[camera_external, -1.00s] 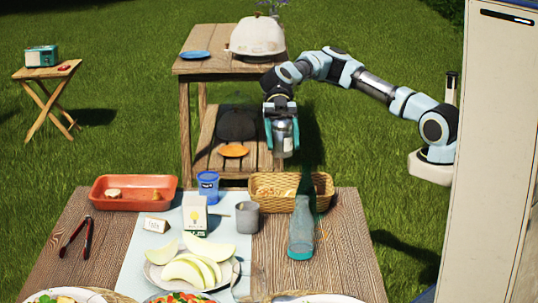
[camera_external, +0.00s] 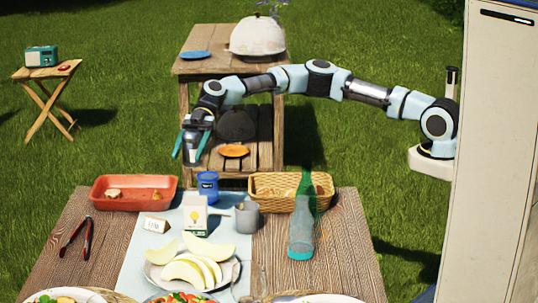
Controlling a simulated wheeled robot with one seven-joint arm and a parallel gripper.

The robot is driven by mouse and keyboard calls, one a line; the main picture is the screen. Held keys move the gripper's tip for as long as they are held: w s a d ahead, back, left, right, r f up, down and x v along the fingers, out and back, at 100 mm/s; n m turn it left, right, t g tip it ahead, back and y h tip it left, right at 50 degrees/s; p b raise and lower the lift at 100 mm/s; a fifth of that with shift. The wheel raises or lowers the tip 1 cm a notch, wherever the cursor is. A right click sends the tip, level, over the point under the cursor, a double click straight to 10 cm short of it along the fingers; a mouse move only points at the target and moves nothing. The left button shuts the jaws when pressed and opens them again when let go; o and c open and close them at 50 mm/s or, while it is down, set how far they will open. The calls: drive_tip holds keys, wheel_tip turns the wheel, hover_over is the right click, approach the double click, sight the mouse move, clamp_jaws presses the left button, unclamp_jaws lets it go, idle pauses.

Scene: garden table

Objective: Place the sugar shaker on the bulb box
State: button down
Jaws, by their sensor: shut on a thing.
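The sugar shaker (camera_external: 191,152), a small grey glassy cylinder, is held between the teal fingers of my gripper (camera_external: 190,156). My gripper is shut on it, pointing down. The shaker looks roughly upright, in the air beyond the far edge of the table in the picture. The bulb box (camera_external: 195,216), a small white carton with a yellow bulb picture, stands on the pale runner of the table. The shaker appears above and behind the box in the picture, apart from it. The box's top shows nothing on it.
Around the box are a blue tin (camera_external: 208,186), a grey mug (camera_external: 246,214), an orange tray (camera_external: 133,194), a small card (camera_external: 157,225) and a plate of melon slices (camera_external: 228,268). A wicker basket (camera_external: 320,188) and a tall green bottle (camera_external: 301,235) stand to the right.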

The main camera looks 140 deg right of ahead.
wheel_tip(320, 180, down, 10)
drive_tip(key=p, duration=0.3)
drive_tip(key=shift+f, duration=0.1)
drive_tip(key=shift+f+b, duration=0.2)
drive_tip(key=shift+b, duration=0.2)
drive_tip(key=shift+c, duration=0.4)
unclamp_jaws()
drive_tip(key=shift+r, duration=0.15)
drive_tip(key=shift+r+p, duration=0.2)
drive_tip(key=shift+p, duration=0.25)
drive_tip(key=b+v, duration=0.3)
drive_tip(key=v, duration=0.9)
drive_tip(key=shift+f, duration=0.2)
